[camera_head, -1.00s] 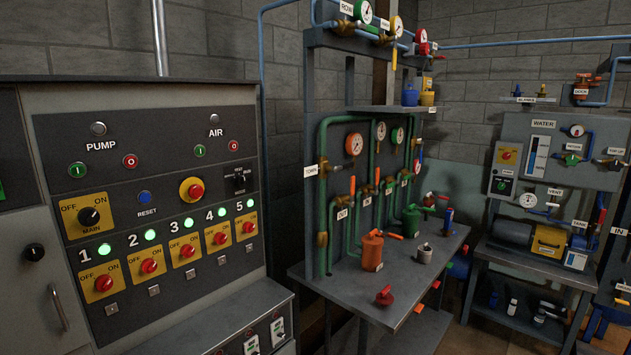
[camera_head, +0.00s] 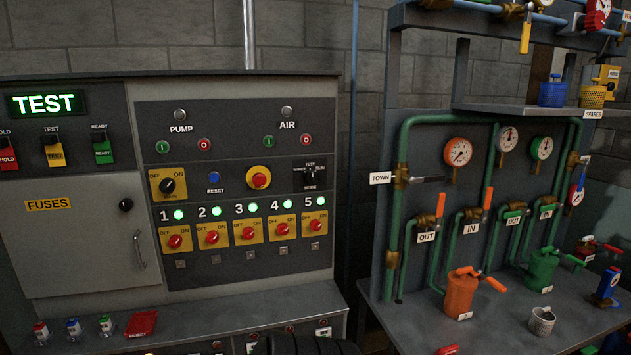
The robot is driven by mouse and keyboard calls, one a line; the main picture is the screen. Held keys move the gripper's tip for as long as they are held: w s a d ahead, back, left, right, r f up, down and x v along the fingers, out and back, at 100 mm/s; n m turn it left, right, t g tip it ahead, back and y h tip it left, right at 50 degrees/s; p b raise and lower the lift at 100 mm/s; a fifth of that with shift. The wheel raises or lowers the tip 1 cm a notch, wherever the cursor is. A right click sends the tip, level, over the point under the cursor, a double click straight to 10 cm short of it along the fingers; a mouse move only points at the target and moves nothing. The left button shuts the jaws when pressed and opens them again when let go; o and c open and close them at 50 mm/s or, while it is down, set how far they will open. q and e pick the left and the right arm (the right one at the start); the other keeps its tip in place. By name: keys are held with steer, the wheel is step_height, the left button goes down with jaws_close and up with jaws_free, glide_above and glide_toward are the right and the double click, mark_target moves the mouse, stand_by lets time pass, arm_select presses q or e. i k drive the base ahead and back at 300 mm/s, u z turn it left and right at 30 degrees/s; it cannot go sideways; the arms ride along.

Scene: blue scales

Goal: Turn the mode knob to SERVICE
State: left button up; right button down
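The mode knob (camera_head: 310,177) is a small black knob on a black plate at the upper right of the control panel (camera_head: 235,145). Small white labels surround it, one above it reading TEST; its exact pointing direction is too small to tell. A lit green display (camera_head: 45,103) at the upper left reads TEST. Neither gripper can be made out, and nothing is seen touching the knob.
The panel also has a red emergency button (camera_head: 259,178), a blue reset button (camera_head: 214,177) and a row of red switches under lit green lamps. A ledge (camera_head: 215,305) juts out below. A pipe bench (camera_head: 575,325) stands right.

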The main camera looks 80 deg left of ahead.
mark_target(310, 176)
steer(key=u, duration=0.7)
steer(key=i, duration=0.95)
steer(key=u, duration=1.4)
steer(key=i, duration=0.15)
steer(key=z, duration=0.05)
